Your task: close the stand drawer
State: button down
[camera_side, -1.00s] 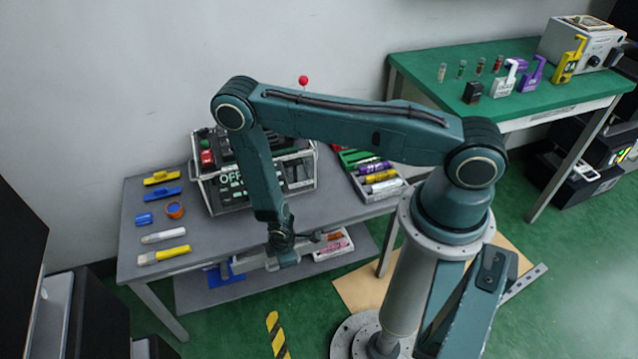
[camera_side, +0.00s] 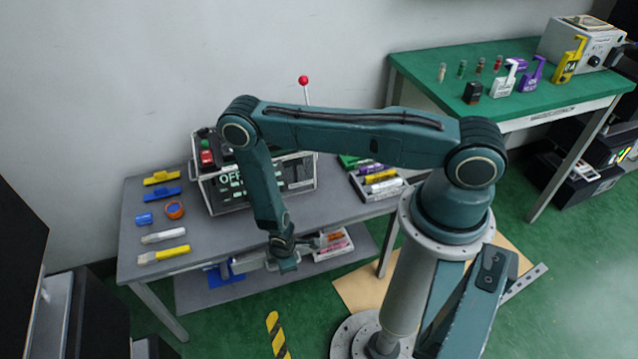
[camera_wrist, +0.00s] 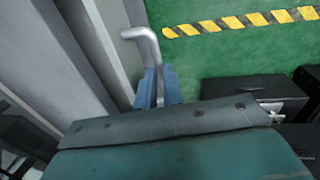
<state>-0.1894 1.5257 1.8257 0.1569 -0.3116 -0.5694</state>
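The stand drawer (camera_side: 335,246) stands open below the front edge of the grey table, with orange and pink items inside. My gripper (camera_side: 287,263) is low at its front, partly hidden by my own wrist. In the wrist view, a bent grey bar handle (camera_wrist: 145,45) stands out from a pale grey panel, which seems to be the drawer front. The two blue fingers of my gripper (camera_wrist: 160,82) are close together at the near end of the bar. The bar runs down to the gap between them; I cannot tell whether they press on it.
A control box (camera_side: 230,185) with a red-knobbed lever (camera_side: 304,81) stands on the grey table (camera_side: 210,235). A striped yellow-black marking (camera_side: 276,335) lies on the green floor. A green bench (camera_side: 480,70) stands behind.

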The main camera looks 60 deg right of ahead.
jog(key=shift+w+d, duration=1.55)
jog(key=shift+d, duration=0.05)
jog(key=c, duration=1.5)
grip_release()
jog(key=shift+w, duration=0.1)
